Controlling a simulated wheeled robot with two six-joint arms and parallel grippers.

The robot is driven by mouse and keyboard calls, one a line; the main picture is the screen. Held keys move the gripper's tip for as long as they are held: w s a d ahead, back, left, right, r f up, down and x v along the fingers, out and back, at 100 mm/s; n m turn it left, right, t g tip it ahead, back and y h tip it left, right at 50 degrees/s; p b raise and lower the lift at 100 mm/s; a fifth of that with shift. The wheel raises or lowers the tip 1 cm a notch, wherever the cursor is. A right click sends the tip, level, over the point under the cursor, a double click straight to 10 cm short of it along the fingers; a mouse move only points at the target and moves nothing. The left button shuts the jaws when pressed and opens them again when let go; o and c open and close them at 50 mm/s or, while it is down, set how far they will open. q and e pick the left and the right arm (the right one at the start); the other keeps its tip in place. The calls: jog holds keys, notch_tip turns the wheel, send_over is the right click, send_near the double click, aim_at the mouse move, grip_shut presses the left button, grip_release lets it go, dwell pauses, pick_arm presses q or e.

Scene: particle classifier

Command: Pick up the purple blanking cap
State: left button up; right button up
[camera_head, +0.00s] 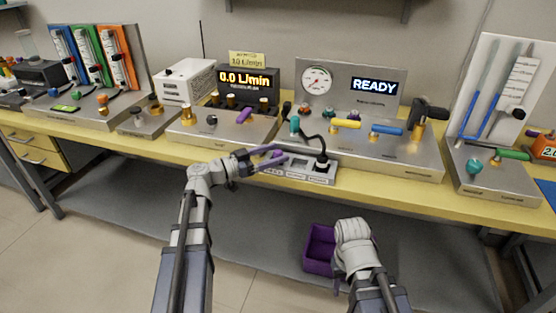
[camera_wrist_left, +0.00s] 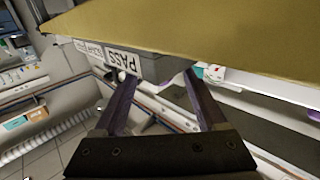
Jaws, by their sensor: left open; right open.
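A short purple cylinder that looks like the purple blanking cap (camera_head: 243,115) lies on the steel panel below the 0.0 L/min display. My left gripper (camera_head: 284,155) is open in front of the bench's front edge, apart from that cylinder and to its lower right. In the left wrist view its two fingers (camera_wrist_left: 166,82) are spread. A small purple patch (camera_wrist_left: 178,80) shows beside the right finger; I cannot tell what it is. My right gripper (camera_head: 340,284) is low, in front of the bench, with its jaws mostly hidden by its wrist.
A purple bin (camera_head: 320,248) is beside my right wrist, below the bench. A small labelled box (camera_head: 305,170) with a black plug and cable sits at the bench edge (camera_head: 400,190). Yellow, blue and teal handled parts stand on the READY panel. A white box (camera_head: 187,80) stands behind.

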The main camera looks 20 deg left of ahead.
pick_arm(q)
jog(key=shift+x, duration=0.8)
jog(key=shift+a, duration=0.1)
grip_shut()
